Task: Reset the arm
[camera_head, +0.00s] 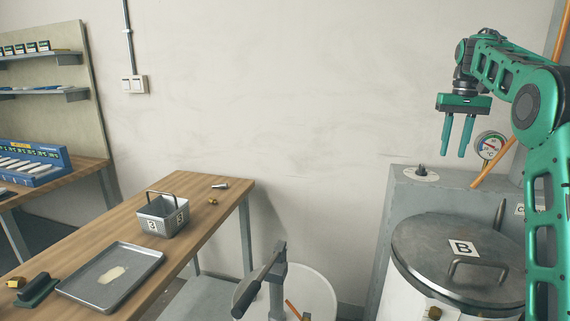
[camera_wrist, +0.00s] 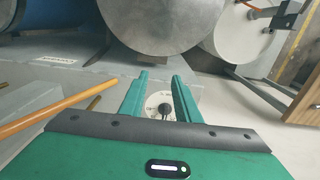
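My green arm rises along the right side of the head view, and my gripper (camera_head: 459,156) hangs from it, pointing down. The two green fingers stand apart with a gap between them, and nothing is held. In the wrist view my gripper (camera_wrist: 158,82) also shows two separate fingers with empty space between. My gripper is in the air above the grey cabinet, left of the round gauge (camera_head: 490,145) and well clear of the table.
A lidded drum marked B (camera_head: 462,247) stands at the lower right, beside the grey cabinet (camera_head: 385,215). An orange rod (camera_head: 497,163) leans there. The wooden table (camera_head: 190,187) holds a basket marked 3 (camera_head: 160,215) and a metal tray (camera_head: 85,292). The wall area left of my gripper is free.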

